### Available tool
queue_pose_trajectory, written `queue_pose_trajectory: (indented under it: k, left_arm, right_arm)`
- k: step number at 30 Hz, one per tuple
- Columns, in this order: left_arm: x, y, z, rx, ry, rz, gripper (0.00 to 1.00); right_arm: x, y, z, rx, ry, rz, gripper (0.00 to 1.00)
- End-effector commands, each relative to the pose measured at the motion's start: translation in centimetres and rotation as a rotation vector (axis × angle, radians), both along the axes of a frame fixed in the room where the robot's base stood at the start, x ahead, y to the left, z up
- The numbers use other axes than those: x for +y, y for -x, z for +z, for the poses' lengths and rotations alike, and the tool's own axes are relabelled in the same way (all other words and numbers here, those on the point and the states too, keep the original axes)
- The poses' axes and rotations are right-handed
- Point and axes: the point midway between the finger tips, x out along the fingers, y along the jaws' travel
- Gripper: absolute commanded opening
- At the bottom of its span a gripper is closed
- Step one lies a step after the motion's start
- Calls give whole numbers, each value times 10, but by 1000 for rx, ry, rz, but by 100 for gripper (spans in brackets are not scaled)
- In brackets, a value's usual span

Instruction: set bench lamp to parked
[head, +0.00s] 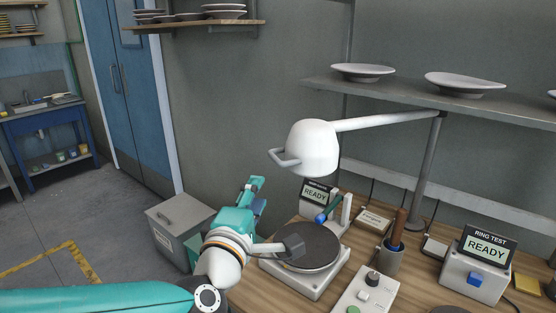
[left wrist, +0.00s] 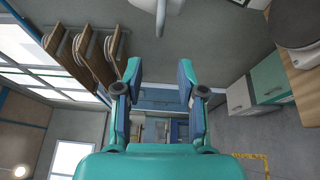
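The bench lamp has a white rounded head (head: 313,148) with a grey loop handle (head: 284,158) on its left side. A white arm (head: 385,121) joins it to a grey post (head: 428,165) on the right, and the head hangs above the bench. My left gripper (head: 256,195) is below and left of the handle, apart from it. In the left wrist view its two fingers (left wrist: 160,70) are spread with nothing between them. Part of the white lamp and its handle (left wrist: 160,18) show at the top of that view.
Under the lamp stands a plate device with a dark disc (head: 308,252). A ring test box (head: 476,274), a holder with a wooden handle (head: 391,258) and a button box (head: 364,296) crowd the bench. A plate shelf (head: 420,95) hangs behind. A grey bin (head: 180,216) stands left on the floor.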

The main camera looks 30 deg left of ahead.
Motion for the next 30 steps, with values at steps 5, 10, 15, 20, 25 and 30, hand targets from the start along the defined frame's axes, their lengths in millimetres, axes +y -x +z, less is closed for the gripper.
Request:
queue_pose_trajectory:
  k: [5,10,15,20,25,30]
  left_arm:
    - [12,-35,-1,8,-3,1,39]
    - [25,-71,2,7,-3,-2,39]
    - [36,-103,3,7,-2,-4,39]
    - [43,-126,4,6,-3,-6,39]
    - [47,-138,3,4,-2,-7,39]
    - [48,-141,3,3,-3,-8,39]
  right_arm:
    - [0,0,3,0,0,0,0]
    - [0,0,11,0,0,0,0]
    - [0,0,20,0,0,0,0]
    - [0,0,26,0,0,0,0]
    - [0,0,29,0,0,0,0]
    - [0,0,29,0,0,0,0]
